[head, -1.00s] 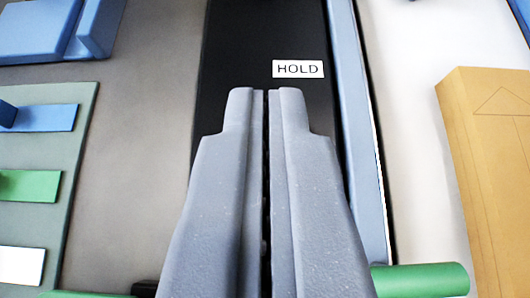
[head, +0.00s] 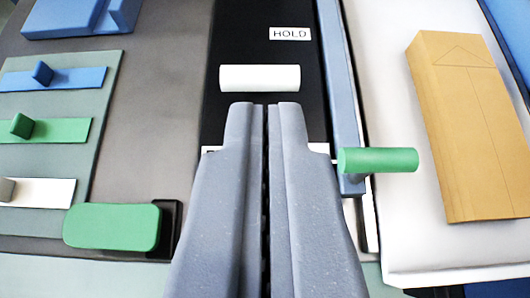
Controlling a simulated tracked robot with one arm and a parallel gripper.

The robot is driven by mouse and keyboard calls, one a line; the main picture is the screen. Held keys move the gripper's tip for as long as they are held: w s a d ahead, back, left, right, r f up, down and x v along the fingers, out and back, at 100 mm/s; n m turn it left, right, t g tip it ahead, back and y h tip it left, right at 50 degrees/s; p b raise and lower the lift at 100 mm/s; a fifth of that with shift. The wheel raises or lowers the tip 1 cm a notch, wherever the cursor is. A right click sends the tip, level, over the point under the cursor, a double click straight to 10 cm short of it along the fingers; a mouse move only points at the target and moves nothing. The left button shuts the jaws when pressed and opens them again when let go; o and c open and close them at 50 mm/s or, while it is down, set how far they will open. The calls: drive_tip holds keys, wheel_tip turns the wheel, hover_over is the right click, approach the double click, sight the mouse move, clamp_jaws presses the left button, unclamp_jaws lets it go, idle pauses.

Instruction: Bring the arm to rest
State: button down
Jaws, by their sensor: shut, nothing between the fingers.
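My gripper (head: 267,106) is in the lower middle of the head view, pointing away from me. Its two grey fingers are shut together with nothing between them. The fingertips appear over a black strip (head: 225,120), just below a white roller-like bar (head: 260,78). I cannot tell the height of the fingertips above the strip. The rest of my arm is out of view.
A blue rail (head: 337,80) with a green handle (head: 378,160) stands right of the fingers. A cardboard box (head: 465,130) lies farther right. At left are a panel with blue, green and white sliders (head: 75,130) and a green pad (head: 112,226). A HOLD label (head: 290,33) is ahead.

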drive_tip(key=s+r+t, duration=0.3)
drive_tip(key=r, duration=2.9)
drive_tip(key=s+r, duration=0.7)
drive_tip(key=r, duration=0.4)
drive_tip(key=shift+s+a, duration=0.35)
drive_tip(key=shift+a, duration=0.05)
